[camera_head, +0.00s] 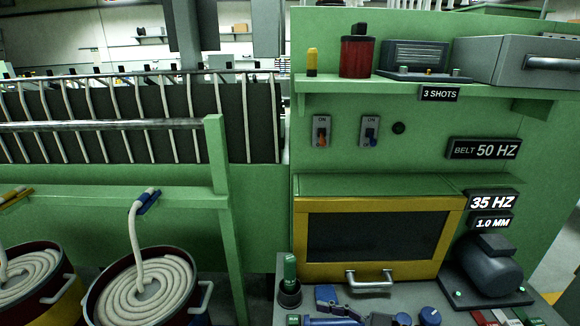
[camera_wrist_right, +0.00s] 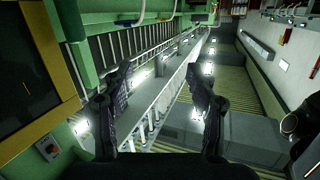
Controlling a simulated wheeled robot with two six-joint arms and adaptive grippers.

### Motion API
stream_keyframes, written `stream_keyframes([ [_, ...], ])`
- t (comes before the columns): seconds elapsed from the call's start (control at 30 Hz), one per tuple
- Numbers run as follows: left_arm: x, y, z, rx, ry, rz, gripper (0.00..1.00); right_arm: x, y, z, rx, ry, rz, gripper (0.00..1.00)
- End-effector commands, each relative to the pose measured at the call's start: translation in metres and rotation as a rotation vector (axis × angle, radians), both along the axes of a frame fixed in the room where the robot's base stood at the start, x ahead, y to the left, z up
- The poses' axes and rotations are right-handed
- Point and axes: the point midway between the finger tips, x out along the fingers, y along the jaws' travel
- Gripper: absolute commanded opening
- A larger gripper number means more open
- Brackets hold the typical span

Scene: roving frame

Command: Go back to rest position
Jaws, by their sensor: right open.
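My right gripper (camera_wrist_right: 162,92) shows in the right wrist view. Its two dark fingers stand wide apart with nothing between them. Behind the fingers are a pale rail and the aisle floor, well away from them. Neither gripper is in the head view, and my left gripper is in no view.
A green machine panel (camera_head: 430,160) carries a yellow-framed dark window (camera_head: 375,238) and two switches. Its shelf (camera_head: 400,87) holds a red canister (camera_head: 357,54) and a grey box. Below are a cluttered grey worktop (camera_head: 365,304), a dark motor (camera_head: 488,265), and cans of coiled white sliver (camera_head: 150,290).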

Motion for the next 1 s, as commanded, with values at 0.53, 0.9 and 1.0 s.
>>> stream_keyframes([
  [0.53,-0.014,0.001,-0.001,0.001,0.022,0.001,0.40,-0.056,-0.058,-0.128,-0.552,0.536,-0.361,0.58],
  [0.9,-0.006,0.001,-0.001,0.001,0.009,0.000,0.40,-0.104,-0.162,-0.150,-0.798,0.846,-0.957,0.58],
  [1.0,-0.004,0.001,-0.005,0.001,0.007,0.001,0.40,-0.103,-0.174,-0.178,-0.819,0.880,-1.018,0.58],
])
